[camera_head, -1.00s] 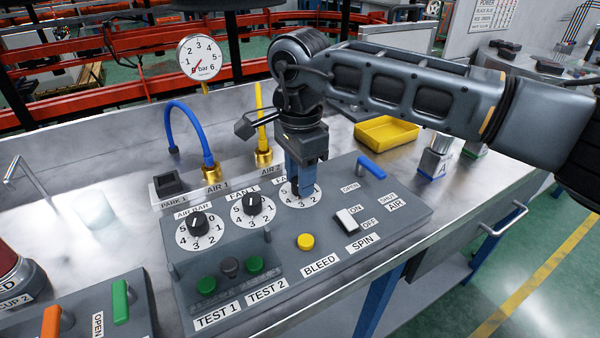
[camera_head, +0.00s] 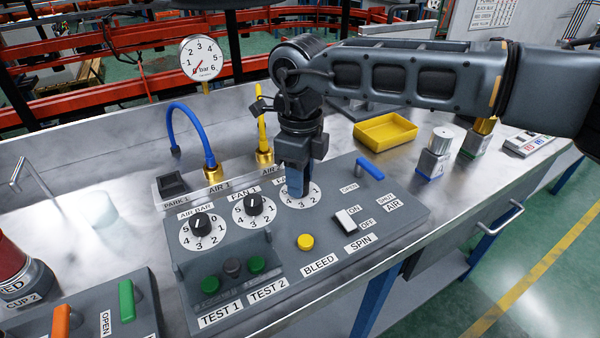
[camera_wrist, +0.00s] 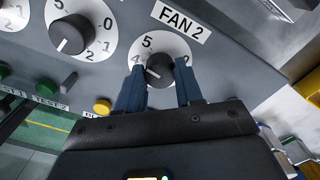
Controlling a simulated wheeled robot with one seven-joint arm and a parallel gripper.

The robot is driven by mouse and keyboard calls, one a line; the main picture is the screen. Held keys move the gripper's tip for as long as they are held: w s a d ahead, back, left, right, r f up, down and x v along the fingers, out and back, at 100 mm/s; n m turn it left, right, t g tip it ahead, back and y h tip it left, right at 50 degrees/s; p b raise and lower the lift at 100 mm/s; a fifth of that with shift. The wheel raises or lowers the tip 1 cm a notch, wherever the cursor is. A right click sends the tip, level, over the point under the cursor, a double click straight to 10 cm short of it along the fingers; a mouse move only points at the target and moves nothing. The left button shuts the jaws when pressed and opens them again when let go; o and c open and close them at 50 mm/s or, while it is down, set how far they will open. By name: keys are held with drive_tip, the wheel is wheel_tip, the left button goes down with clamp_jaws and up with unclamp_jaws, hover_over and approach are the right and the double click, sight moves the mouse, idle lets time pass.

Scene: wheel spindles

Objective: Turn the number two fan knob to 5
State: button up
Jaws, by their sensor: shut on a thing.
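The FAN 2 knob (camera_wrist: 160,70) is a round black knob with a white mark, on a white numbered dial (camera_wrist: 178,46) under the FAN 2 label (camera_wrist: 182,22). In the wrist view its mark lies on the knob's lower left side, near the 4; the exact reading is unclear. My gripper (camera_wrist: 161,82) has its two blue fingers on either side of the knob, shut on it. In the head view my gripper (camera_head: 298,190) points down onto the dial (camera_head: 301,204) and hides the knob and part of the label.
The FAN 1 knob (camera_head: 253,204) and AIR BAR knob (camera_head: 201,225) stand to the left on the grey panel. The yellow BLEED button (camera_head: 305,242) and white SPIN switch (camera_head: 346,218) are in front. A blue lever (camera_head: 370,168) and yellow tray (camera_head: 387,130) lie to the right.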

drive_tip(key=m+p, duration=0.1)
drive_tip(key=m, duration=0.4)
idle(0.6)
drive_tip(key=o, duration=1)
drive_tip(key=shift+o, duration=0.2)
drive_tip(key=shift+r, duration=3.9)
